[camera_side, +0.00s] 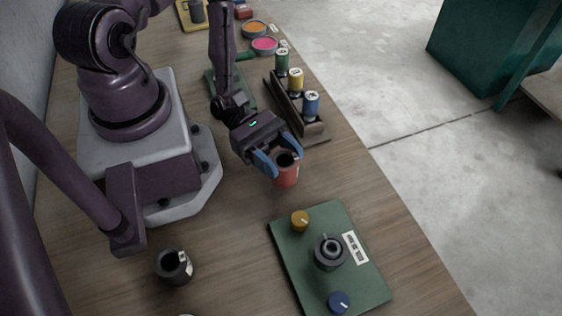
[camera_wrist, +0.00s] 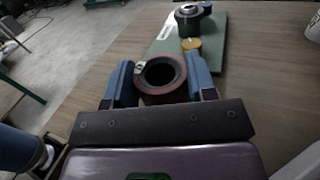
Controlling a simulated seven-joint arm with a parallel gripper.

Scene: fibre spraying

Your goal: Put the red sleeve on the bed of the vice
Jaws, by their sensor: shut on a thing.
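The red sleeve (camera_side: 286,176), a short hollow cylinder with a dark bore and a small pale label, is upright between the blue fingers of my gripper (camera_side: 277,161). In the wrist view the sleeve (camera_wrist: 163,99) sits between both fingers, its open top showing. My gripper is shut on it. I cannot tell whether its bottom touches the table. A green metal piece (camera_side: 244,57) with a bar shows behind my forearm and looks like the vice; its bed is mostly hidden by my arm.
A green board (camera_side: 290,262) with knobs and a dark round fixture (camera_side: 330,252) lies in front of my gripper. A rack (camera_side: 312,129) of spools stands close to the right. A dark sleeve (camera_side: 174,267) stands at lower left. Orange and pink dishes (camera_side: 265,46) are farther back.

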